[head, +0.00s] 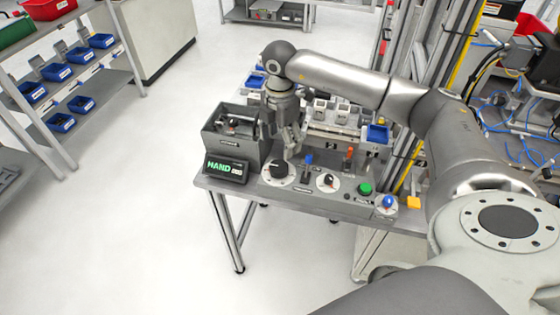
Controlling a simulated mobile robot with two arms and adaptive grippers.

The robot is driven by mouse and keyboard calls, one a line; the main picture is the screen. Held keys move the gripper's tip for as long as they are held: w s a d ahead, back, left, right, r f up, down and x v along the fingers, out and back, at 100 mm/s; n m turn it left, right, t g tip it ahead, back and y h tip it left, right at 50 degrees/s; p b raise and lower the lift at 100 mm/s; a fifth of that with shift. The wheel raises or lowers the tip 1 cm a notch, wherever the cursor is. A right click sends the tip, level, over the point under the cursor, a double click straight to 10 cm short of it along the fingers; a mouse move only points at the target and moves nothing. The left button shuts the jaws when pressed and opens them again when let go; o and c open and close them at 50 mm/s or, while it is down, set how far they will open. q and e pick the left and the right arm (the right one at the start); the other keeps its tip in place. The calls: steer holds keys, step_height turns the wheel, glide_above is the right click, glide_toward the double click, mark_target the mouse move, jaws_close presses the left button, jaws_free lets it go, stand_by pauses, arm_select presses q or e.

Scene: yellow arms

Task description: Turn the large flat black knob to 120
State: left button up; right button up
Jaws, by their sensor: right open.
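The large flat black knob (279,169) sits on a pale round dial at the left end of the grey control panel (333,201). My right gripper (289,146) points down just above and behind this knob, with its fingers apart and nothing seen between them. I cannot tell whether a fingertip touches the knob. The dial's marks are too small to read. A dark display (226,168) left of the knob shows green "HAND" and smaller characters that I cannot read surely. My left gripper is not in view.
Right of the knob are a blue lever (308,159), a smaller black knob (327,181), an orange-red lever (348,157), a green button (365,188) and a blue knob (388,201). A grey open box (229,148) stands behind the display. The floor in front is clear.

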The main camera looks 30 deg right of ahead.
mark_target(280, 165)
step_height(280, 165, down, 9)
steer(key=shift+f+p, duration=0.1)
steer(key=shift+p, duration=1.1)
steer(key=shift+c, duration=0.4)
steer(key=c, duration=1)
